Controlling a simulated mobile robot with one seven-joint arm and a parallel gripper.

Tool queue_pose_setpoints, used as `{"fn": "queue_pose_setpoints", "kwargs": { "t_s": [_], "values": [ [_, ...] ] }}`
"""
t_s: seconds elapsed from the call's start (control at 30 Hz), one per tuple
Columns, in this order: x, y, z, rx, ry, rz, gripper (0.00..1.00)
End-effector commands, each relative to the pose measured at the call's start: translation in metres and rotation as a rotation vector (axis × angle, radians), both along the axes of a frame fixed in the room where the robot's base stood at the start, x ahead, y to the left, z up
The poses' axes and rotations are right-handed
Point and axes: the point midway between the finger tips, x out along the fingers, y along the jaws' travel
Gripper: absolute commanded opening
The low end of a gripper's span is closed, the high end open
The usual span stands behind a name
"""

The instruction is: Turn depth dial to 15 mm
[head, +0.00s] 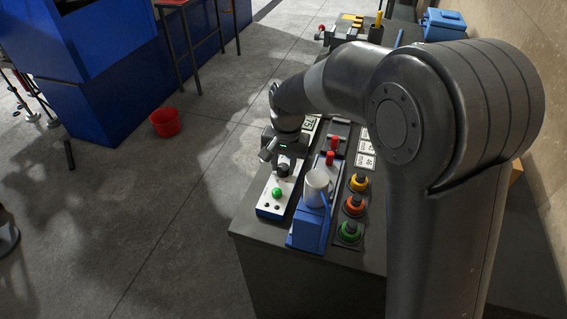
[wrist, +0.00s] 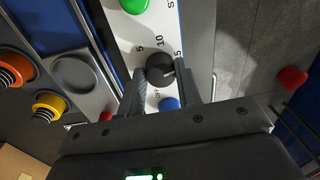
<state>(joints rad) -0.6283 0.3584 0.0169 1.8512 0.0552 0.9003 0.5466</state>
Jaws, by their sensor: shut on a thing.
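The depth dial is a round black knob (wrist: 159,67) on a white panel printed with OFF, 5, 10 and a partly covered mark at the right that ends in 5. A pale pointer line on the knob points to the right, close to that right-hand mark. My gripper (wrist: 161,80) is shut on the knob, one finger on each side. In the head view my gripper (head: 281,160) reaches down to the panel (head: 272,207), and the dial is mostly hidden under it.
A green button (head: 277,193) sits on the panel near the dial. To its right stand a pale cup (head: 317,187) on a blue block and yellow, orange and green push buttons (head: 354,204). A red bucket (head: 165,122) is on the floor at left.

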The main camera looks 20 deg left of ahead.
Motion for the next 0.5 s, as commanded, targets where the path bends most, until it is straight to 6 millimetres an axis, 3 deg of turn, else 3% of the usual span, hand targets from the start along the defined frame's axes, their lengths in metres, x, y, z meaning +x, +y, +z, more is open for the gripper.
{"fn": "queue_pose_setpoints", "kwargs": {
  "t_s": [0.5],
  "values": [
    [0.0000, 0.0002, 0.0001, 0.001, 0.000, 0.099, 0.08]
  ]
}}
